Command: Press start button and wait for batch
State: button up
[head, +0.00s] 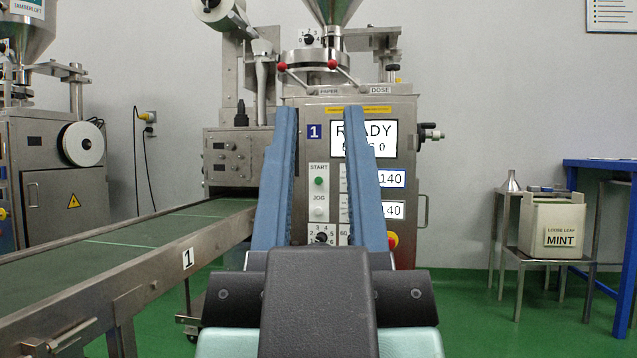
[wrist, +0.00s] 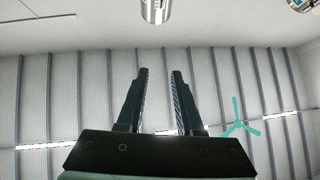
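The teabag packer marked 1 (head: 310,104) stands straight ahead in the head view. Its display (head: 385,133) reads READY, partly covered by my right finger. The green start button (head: 319,181) sits under the START label, seen between my fingers. A pale JOG button (head: 319,212) is below it. My gripper (head: 321,112) is open and empty, with two blue fingers pointing up in front of the panel. No contact with the panel shows. In the wrist view my gripper (wrist: 159,72) is also open, against the ceiling.
A green conveyor (head: 150,232) with a metal rail runs along the left. A second machine (head: 62,170) stands behind it. At right are a MINT box (head: 553,222) on a metal stand and a blue table (head: 600,166). Green floor (head: 480,300) is clear at front right.

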grip_shut()
dwell(1.2)
